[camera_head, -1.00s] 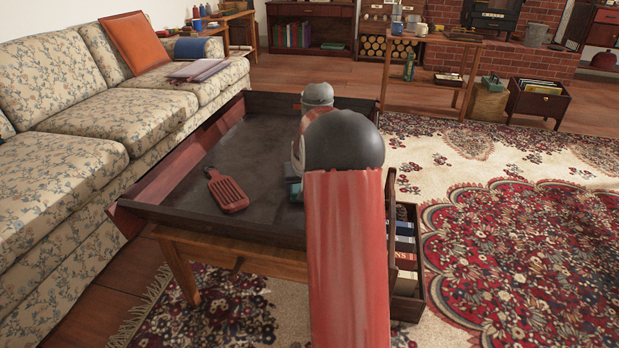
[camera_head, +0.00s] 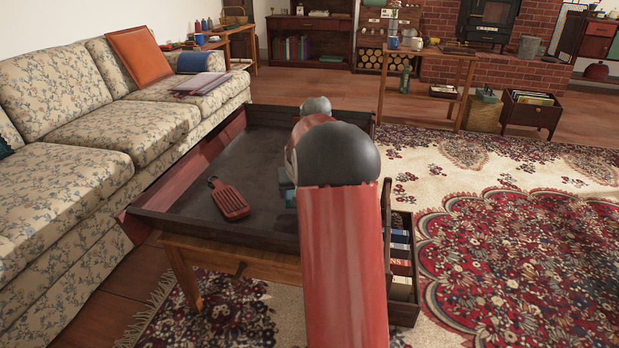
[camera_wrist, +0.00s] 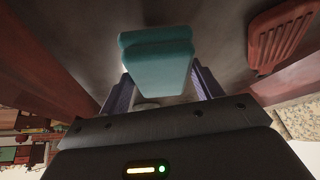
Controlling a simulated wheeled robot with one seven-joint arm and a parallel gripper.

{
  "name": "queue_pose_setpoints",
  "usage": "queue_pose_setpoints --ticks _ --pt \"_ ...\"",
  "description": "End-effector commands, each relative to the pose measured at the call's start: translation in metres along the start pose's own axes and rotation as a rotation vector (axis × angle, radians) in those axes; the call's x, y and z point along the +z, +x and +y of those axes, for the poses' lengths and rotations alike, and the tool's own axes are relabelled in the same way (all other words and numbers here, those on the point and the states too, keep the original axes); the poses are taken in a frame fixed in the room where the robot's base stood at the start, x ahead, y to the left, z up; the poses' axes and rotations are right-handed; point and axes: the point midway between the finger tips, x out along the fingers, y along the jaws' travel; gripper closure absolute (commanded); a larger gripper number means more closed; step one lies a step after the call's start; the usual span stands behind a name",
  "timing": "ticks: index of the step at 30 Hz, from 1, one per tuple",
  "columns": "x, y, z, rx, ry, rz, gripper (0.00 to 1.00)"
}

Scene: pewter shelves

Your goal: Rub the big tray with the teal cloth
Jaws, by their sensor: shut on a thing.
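The big tray (camera_head: 262,150) is dark inside with reddish-brown walls and rests on a wooden table. The teal cloth (camera_wrist: 157,58) is a folded block between the fingers of my gripper (camera_wrist: 160,90) in the wrist view. My gripper is shut on it, over the dark tray floor. In the head view only a little teal (camera_head: 289,192) shows beside my red and black arm, which hides most of the gripper. I cannot tell whether the cloth touches the tray floor.
A red slotted paddle (camera_head: 230,200) lies on the tray floor left of my arm; it also shows in the wrist view (camera_wrist: 285,35). A floral sofa (camera_head: 90,170) runs along the left. A box of books (camera_head: 403,262) stands right of the table. Patterned rug lies to the right.

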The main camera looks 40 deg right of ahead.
Motion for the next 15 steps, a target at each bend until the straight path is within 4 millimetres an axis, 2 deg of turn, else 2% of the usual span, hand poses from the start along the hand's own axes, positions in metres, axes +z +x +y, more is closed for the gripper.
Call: queue_pose_setpoints --ticks 1,9,15 --pt "-0.004 -0.007 -0.001 0.0 -0.001 0.001 0.57" --pt "-0.015 -0.027 -0.005 -0.001 -0.002 0.001 0.57" --pt "-0.017 -0.031 -0.006 -0.001 -0.002 0.001 0.57"
